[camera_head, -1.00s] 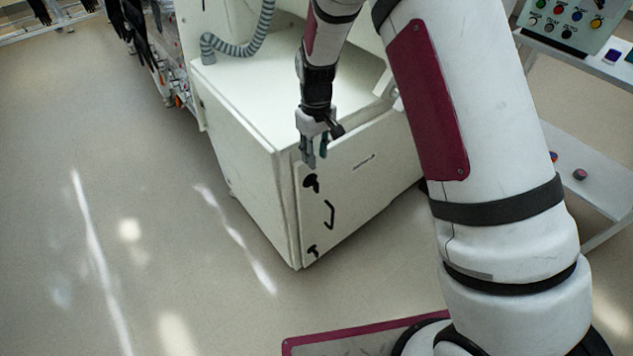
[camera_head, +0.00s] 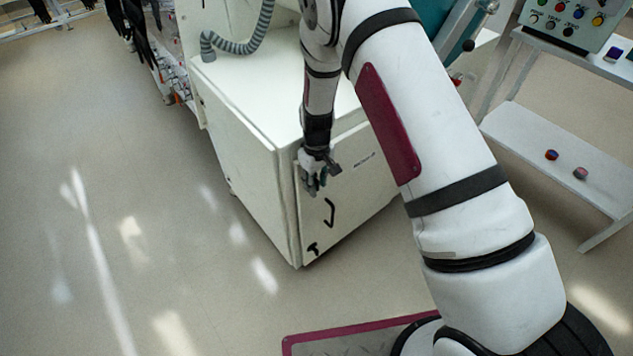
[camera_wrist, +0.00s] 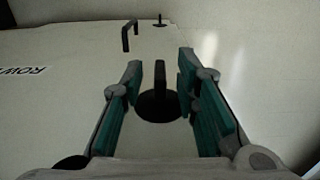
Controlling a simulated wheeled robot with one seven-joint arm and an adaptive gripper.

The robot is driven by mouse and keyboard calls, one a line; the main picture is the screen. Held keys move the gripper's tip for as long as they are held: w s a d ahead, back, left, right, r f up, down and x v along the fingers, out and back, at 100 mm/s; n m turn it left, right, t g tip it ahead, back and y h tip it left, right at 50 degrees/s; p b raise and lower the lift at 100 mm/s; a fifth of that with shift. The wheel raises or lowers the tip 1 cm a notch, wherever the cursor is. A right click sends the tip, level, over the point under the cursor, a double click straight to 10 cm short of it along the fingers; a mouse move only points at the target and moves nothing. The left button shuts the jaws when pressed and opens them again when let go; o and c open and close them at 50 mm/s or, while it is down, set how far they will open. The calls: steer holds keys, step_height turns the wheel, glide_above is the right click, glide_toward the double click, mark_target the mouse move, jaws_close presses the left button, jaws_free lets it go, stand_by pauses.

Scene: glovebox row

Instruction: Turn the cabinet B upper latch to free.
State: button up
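The upper latch (camera_wrist: 158,105) is a black round base with a narrow bar on the white cabinet door (camera_head: 352,195). In the wrist view it lies between the two teal-padded fingers of my gripper (camera_wrist: 161,78), with a gap on both sides. My gripper is open around the latch; I see no contact. In the head view my gripper (camera_head: 314,184) is at the upper left corner of the door and hides the upper latch. The lower latch (camera_head: 312,248) shows near the door's bottom corner, and in the wrist view (camera_wrist: 160,20).
A black door handle (camera_head: 329,212) sits between the latches. A door label (camera_head: 364,159) is too small to read in full. A grey ridged hose (camera_head: 237,46) stands above the cabinet. A white shelf (camera_head: 560,165) is at the right. The floor at left is clear.

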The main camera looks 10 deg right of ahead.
jaws_close()
steer(key=shift+a+h, duration=0.15)
steer(key=shift+h, duration=0.15)
steer(key=t+h+b, duration=0.3)
steer(key=h, duration=0.2)
steer(key=t+h+b, duration=0.3)
steer(key=h, duration=0.2)
steer(key=f+t+h+b, duration=0.1)
steer(key=t+h+b, duration=0.2)
steer(key=h, duration=0.1)
steer(key=shift+s+a+h, duration=0.25)
steer(key=shift+a+h, duration=0.1)
steer(key=shift+h, duration=0.05)
stand_by(0.8)
